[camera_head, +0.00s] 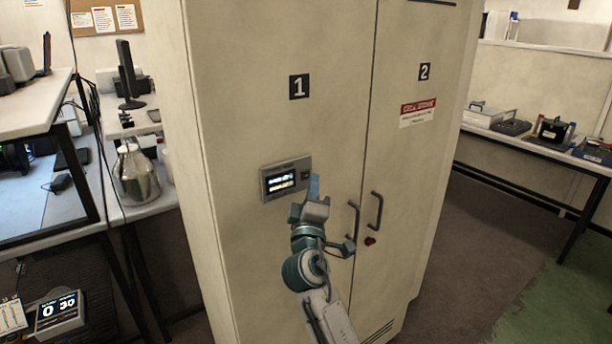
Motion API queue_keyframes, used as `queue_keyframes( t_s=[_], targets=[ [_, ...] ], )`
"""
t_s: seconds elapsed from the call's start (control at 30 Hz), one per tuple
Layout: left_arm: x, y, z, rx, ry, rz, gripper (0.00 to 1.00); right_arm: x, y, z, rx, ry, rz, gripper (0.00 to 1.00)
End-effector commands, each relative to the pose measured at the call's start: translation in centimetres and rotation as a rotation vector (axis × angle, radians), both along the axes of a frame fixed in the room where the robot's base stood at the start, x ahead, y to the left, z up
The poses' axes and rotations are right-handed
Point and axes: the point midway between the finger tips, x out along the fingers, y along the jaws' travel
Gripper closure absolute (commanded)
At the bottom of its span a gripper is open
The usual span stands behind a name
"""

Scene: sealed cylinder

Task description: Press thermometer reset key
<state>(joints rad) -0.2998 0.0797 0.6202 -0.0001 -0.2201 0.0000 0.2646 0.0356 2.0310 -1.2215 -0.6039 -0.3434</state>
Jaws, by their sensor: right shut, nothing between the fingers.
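The thermometer panel (281,180) is a small grey box with a lit display, set on the door marked 1 of a tall beige cabinet (255,60). A small dark key (305,175) shows at the right side of the display. My right gripper (313,186) is shut and empty. Its tip is in front of the panel's lower right edge, just below and right of the key. I cannot tell whether it touches the panel. My left gripper is not in view.
Two door handles (375,210) and a red lock (370,241) are right of my right arm. A desk with a steel flask (135,175) stands at the left. A timer display (58,311) is at the lower left. A bench with cases stands at the right, with free floor (470,240) before it.

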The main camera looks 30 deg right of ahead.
Motion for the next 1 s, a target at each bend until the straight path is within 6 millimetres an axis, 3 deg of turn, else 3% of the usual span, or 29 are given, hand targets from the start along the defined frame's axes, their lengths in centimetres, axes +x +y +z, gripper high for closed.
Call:
queue_keyframes(
  t_s=[0.37,0.8,1.0],
  targets=[
    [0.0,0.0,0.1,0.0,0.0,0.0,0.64,-0.4,0.0,0.0,0.0,0.0,0.0,1.0],
    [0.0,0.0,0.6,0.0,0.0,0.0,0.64,-4.5,-0.4,0.0,-0.001,0.001,0.0,1.0],
    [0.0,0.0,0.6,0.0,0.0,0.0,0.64,-5.1,-0.4,0.0,0.0,0.001,0.0,1.0]
  ],
)
